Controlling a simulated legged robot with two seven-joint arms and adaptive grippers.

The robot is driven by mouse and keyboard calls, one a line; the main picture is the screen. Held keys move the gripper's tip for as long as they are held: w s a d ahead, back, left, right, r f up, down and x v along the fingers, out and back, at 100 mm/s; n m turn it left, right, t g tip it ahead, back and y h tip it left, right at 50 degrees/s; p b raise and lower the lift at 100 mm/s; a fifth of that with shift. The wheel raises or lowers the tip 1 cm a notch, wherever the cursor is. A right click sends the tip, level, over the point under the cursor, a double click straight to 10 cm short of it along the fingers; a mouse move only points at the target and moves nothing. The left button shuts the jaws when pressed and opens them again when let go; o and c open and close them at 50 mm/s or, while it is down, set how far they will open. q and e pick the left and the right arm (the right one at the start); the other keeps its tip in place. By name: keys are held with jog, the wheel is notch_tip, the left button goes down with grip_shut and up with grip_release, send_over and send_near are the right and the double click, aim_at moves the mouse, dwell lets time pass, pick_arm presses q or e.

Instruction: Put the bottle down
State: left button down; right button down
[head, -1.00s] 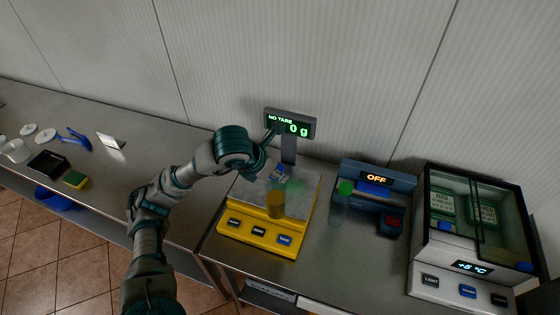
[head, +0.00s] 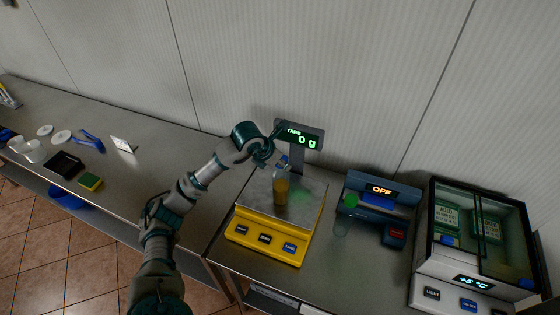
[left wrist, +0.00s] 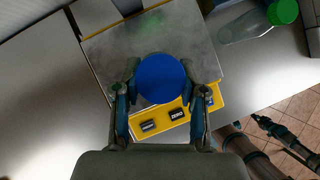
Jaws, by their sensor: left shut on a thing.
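An amber bottle (head: 281,191) with a blue cap is upright over the steel plate of the yellow scale (head: 265,246). My left gripper (head: 284,162) is shut on the bottle near its top. In the left wrist view the blue cap (left wrist: 161,78) sits between the two fingers, and the bottle body is hidden below it. The scale plate (left wrist: 115,50) spreads around and behind the cap. I cannot tell whether the bottle's base touches the plate. The scale display (head: 300,138) reads 0 g. My right gripper is not in view.
A clear bottle with a green cap (head: 350,200) stands right of the scale, close to a blue device (head: 376,204) reading OFF. A glass-fronted cooler (head: 470,245) is farther right. Bare counter (head: 335,265) lies in front. Small items fill the left counter.

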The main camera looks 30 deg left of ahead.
pick_arm(q)
jog(key=c, duration=1.1)
grip_release()
jog(key=shift+f, duration=0.15)
jog(key=o, duration=0.4)
jog(key=shift+a, duration=0.1)
jog(key=shift+o, duration=0.2)
jog(key=shift+a, duration=0.1)
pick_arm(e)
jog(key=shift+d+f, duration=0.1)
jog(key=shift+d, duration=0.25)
pick_arm(q)
jog(key=shift+s+a+r, duration=0.1)
jog(key=shift+r, duration=0.3)
jog(key=b+v, duration=0.1)
jog(key=v, duration=1)
jog(key=shift+s+r, duration=0.2)
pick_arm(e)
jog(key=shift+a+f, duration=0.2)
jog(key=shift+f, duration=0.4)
